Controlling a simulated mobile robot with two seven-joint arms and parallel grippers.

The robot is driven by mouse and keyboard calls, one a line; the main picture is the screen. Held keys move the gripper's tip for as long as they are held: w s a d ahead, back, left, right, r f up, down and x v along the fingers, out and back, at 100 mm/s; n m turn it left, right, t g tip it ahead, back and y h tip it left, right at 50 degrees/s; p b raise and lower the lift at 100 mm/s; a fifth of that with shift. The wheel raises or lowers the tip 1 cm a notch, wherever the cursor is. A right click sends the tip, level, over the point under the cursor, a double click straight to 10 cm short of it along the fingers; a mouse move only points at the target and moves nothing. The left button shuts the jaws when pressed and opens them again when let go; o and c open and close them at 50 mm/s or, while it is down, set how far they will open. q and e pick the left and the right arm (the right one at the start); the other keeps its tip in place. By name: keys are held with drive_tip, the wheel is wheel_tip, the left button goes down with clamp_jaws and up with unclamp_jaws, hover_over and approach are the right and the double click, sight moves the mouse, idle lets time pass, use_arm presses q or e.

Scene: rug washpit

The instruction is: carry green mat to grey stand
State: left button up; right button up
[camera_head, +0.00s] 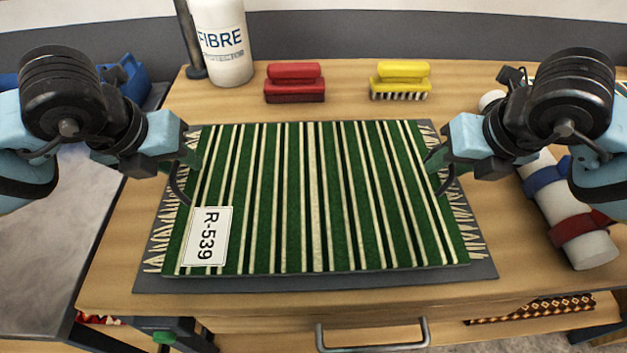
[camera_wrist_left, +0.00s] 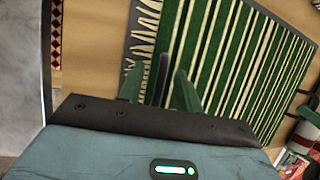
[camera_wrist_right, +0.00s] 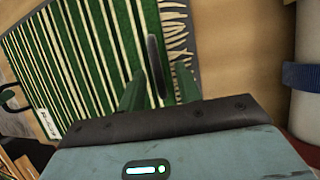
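The green mat (camera_head: 270,200), striped cream and black with pale fringes at both sides and an R-539 label, lies flat on a dark grey sheet (camera_head: 300,285) on the wooden table. Dark curved handles stand at its left (camera_head: 180,188) and right (camera_head: 447,180) edges. My left gripper (camera_head: 188,155) is at the left handle, which shows between its fingers in the left wrist view (camera_wrist_left: 160,78). My right gripper (camera_head: 437,163) is at the right handle, likewise between its fingers in the right wrist view (camera_wrist_right: 155,65). Finger contact is unclear. A grey-topped surface (camera_head: 55,235), possibly the grey stand, is at the left.
A white FIBRE bottle (camera_head: 222,45), a red brush (camera_head: 294,82) and a yellow brush (camera_head: 400,78) stand behind the mat. A white roll with blue and red straps (camera_head: 568,218) lies at the right. A drawer handle (camera_head: 373,335) is in front.

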use_arm(q)
drive_tip(key=shift+w+f, duration=0.1)
drive_tip(key=shift+f, duration=0.15)
use_arm(e)
drive_tip(key=shift+w+f, duration=0.1)
drive_tip(key=shift+f, duration=0.1)
use_arm(q)
clamp_jaws()
use_arm(e)
clamp_jaws()
